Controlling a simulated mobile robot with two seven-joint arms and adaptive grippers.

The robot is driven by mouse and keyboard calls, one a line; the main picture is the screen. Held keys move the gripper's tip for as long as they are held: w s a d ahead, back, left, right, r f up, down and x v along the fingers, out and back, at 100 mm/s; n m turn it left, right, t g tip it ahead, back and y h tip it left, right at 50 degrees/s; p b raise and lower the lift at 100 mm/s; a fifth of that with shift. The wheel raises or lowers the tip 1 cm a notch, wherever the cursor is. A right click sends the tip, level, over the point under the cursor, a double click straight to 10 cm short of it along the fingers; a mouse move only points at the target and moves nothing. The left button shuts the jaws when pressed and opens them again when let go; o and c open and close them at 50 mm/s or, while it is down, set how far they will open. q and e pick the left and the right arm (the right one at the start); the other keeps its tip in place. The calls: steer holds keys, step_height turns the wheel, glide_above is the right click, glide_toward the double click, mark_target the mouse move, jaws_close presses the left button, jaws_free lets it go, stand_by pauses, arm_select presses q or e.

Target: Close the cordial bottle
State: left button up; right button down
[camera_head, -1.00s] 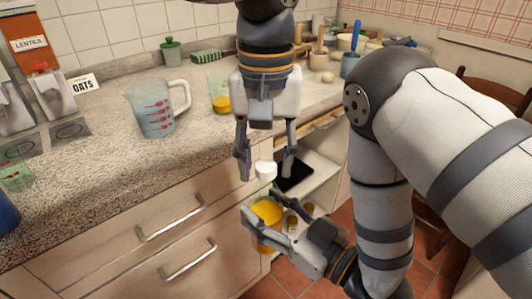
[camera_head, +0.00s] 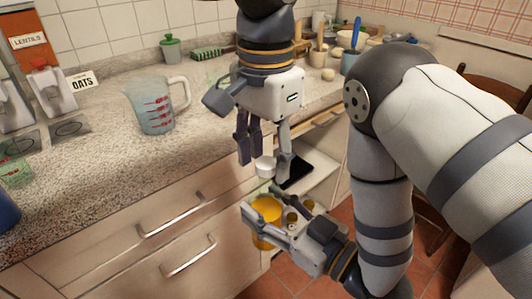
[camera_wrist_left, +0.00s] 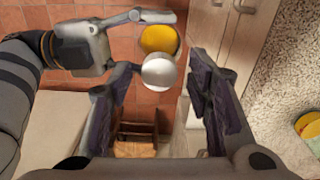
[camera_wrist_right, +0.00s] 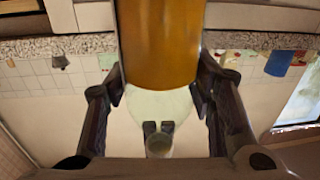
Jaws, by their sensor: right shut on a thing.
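The cordial bottle (camera_head: 266,213) shows orange liquid below a pale, clear upper part, and a round white cap (camera_head: 265,167) sits at its top. In the left wrist view the white cap (camera_wrist_left: 160,72) lies between my left fingers, and the orange liquid (camera_wrist_left: 159,40) shows beyond it. My left gripper (camera_head: 267,170) points down over the bottle, open, with a finger on each side of the cap and gaps between. My right gripper (camera_head: 258,204) is shut around the bottle's body and holds it in front of the drawers. I cannot tell how tightly the cap sits.
The stone counter (camera_head: 95,160) holds a measuring jug (camera_head: 155,106), jars and an oats label. Drawers (camera_head: 150,250) with metal handles stand to the left of the bottle. An open shelf (camera_head: 318,168) with a dark flat thing lies just behind my left gripper.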

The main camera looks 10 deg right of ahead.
arm_select(q)
steer(key=shift+r, duration=2.35)
step_height(320, 180, up, 3)
steer(key=n, duration=0.3)
steer(key=shift+r+n, duration=0.2)
steer(key=shift+n, duration=0.2)
steer(key=shift+c, duration=0.2)
step_height(320, 180, down, 8)
